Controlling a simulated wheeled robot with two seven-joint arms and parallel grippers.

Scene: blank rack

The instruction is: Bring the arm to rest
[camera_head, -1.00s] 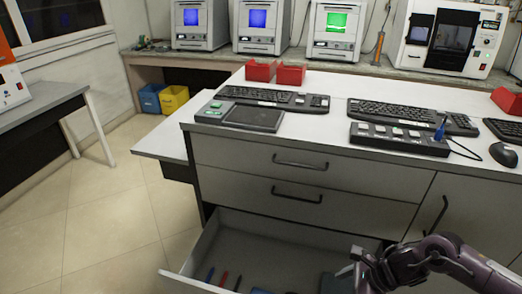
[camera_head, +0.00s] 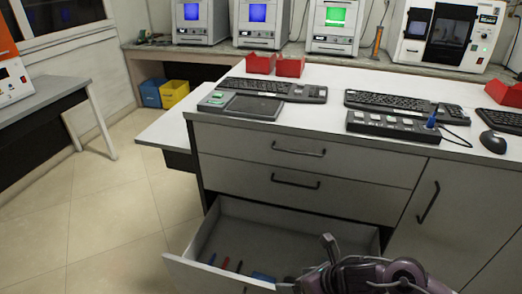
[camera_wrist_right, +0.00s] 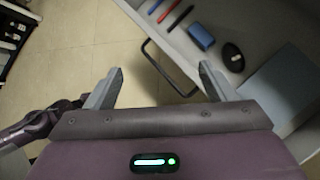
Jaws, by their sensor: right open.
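My right arm comes in at the bottom right of the head view, over the front of an open drawer (camera_head: 190,268). My right gripper (camera_head: 306,268) is open there, with its fingers near the drawer's front wall. In the right wrist view the fingers of my right gripper (camera_wrist_right: 158,86) are wide apart with nothing between them. Floor and the drawer's handle (camera_wrist_right: 168,68) show beyond them. I cannot tell the exact gap to the drawer. My left gripper does not show.
The drawer holds pens (camera_wrist_right: 178,15), a blue block (camera_wrist_right: 201,36), a dark mouse-like object (camera_wrist_right: 233,57) and a flat grey-blue item (camera_wrist_right: 282,88). The counter (camera_head: 300,115) above carries keyboards (camera_head: 272,89). Open floor (camera_head: 120,215) lies to the left.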

